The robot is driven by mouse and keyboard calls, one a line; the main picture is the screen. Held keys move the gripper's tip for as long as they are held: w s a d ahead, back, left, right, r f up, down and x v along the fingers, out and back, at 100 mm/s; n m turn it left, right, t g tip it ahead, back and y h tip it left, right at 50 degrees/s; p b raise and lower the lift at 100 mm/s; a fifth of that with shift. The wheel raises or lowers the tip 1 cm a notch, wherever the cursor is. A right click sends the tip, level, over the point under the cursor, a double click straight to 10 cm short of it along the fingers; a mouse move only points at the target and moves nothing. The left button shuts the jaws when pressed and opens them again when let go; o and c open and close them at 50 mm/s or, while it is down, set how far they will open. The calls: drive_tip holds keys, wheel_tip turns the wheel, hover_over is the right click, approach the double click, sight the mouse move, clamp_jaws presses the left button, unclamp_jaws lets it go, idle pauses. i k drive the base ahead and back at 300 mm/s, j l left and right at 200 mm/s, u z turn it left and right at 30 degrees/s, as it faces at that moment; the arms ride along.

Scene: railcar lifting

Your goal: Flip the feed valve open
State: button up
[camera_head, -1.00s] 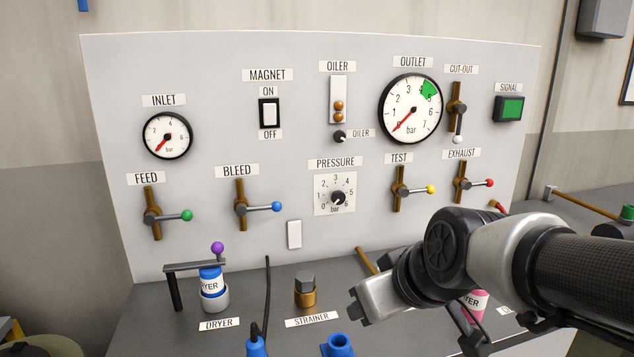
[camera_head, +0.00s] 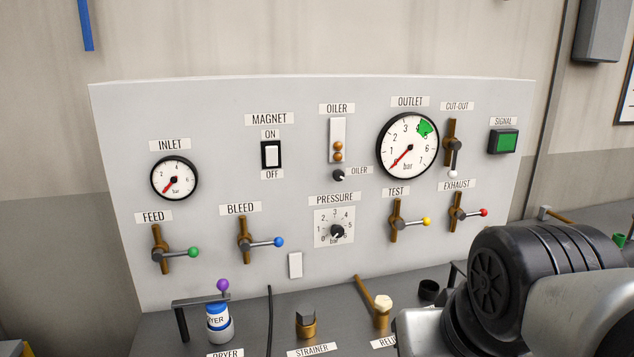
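The feed valve (camera_head: 160,249) is at the lower left of the grey panel, under the FEED label (camera_head: 153,217). Its brass pipe runs upright, and its lever, tipped with a green knob (camera_head: 194,252), points right, across the pipe. The inlet gauge (camera_head: 174,178) above it has its red needle at the low end. My arm fills the lower right corner of the view. My gripper's fingers are not in view, and my arm is far to the right of the feed valve, not touching it.
The bleed valve with a blue knob (camera_head: 278,242) sits just right of the feed valve. Below stand a dryer bottle (camera_head: 219,323) beside a bracket with a purple knob (camera_head: 222,285), a black cable (camera_head: 269,320) and a brass strainer (camera_head: 306,322). The space before the feed valve is clear.

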sight(158, 255)
drive_tip(key=u, duration=1.25)
drive_tip(key=i+j, duration=0.15)
drive_tip(key=j, duration=0.2)
drive_tip(key=i+j+z, duration=0.1)
drive_tip(key=j, duration=0.2)
drive_tip(key=i+j, duration=0.15)
drive_tip(key=j, duration=0.2)
drive_tip(key=i+j+z, duration=0.15)
drive_tip(key=j, duration=0.2)
